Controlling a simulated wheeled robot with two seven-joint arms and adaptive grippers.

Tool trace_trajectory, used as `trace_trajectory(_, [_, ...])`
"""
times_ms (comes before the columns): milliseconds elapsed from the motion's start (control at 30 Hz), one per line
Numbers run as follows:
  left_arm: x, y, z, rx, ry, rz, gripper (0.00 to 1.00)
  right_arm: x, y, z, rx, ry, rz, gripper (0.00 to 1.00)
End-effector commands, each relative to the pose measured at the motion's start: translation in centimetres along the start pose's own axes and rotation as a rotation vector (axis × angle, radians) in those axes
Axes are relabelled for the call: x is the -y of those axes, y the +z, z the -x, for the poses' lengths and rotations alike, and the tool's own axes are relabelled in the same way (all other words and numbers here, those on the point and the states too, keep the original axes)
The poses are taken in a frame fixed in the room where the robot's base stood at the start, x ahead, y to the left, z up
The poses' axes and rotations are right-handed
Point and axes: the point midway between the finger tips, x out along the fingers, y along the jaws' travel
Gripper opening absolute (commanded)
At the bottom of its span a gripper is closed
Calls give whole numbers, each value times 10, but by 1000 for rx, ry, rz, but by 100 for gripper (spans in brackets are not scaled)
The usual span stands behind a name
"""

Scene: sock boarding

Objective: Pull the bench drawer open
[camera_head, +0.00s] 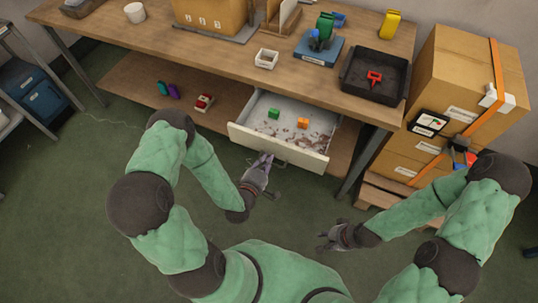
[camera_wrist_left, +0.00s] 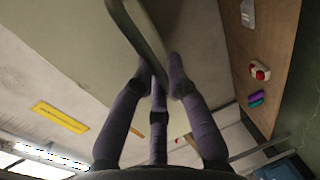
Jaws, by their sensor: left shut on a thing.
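The bench drawer (camera_head: 290,150) is pulled part-way out from under the bench, and its inside shows. It holds a green block (camera_head: 273,113), an orange block (camera_head: 303,123) and scattered brown bits. My left gripper (camera_head: 263,164) is at the left part of the drawer front, shut on the drawer handle. In the left wrist view the dark bar handle (camera_wrist_left: 137,28) runs between the fingers against the pale drawer front (camera_wrist_left: 70,70). My right gripper (camera_head: 327,238) is open and empty, over the floor away from the drawer.
The wooden bench (camera_head: 185,50) stands above the drawer, with a dark tray (camera_head: 352,88) on its top. A lower shelf (camera_head: 145,90) is beside the drawer. Stacked cardboard boxes (camera_head: 455,75) stand at the right. The floor (camera_head: 300,200) in front of the drawer is clear apart from my arms.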

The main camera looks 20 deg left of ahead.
Motion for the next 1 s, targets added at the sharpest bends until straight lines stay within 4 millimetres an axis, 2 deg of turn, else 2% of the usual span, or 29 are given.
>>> trace_trajectory(433, [2,0,4,0,-4,0,0,0,0,0,0,0,0,33])
trace_trajectory(467, [2,0,4,0,-4,0,21,0,0,0,0,0,0,33])
trace_trajectory(500, [2,0,4,-1,-4,0,27,0,0,0,0,0,0,33])
trace_trajectory(833, [1,0,5,0,-2,0,27,0,0,0,0,0,0,33])
trace_trajectory(1000, [2,-1,19,-3,-3,2,27,0,0,0,0,0,0,33])
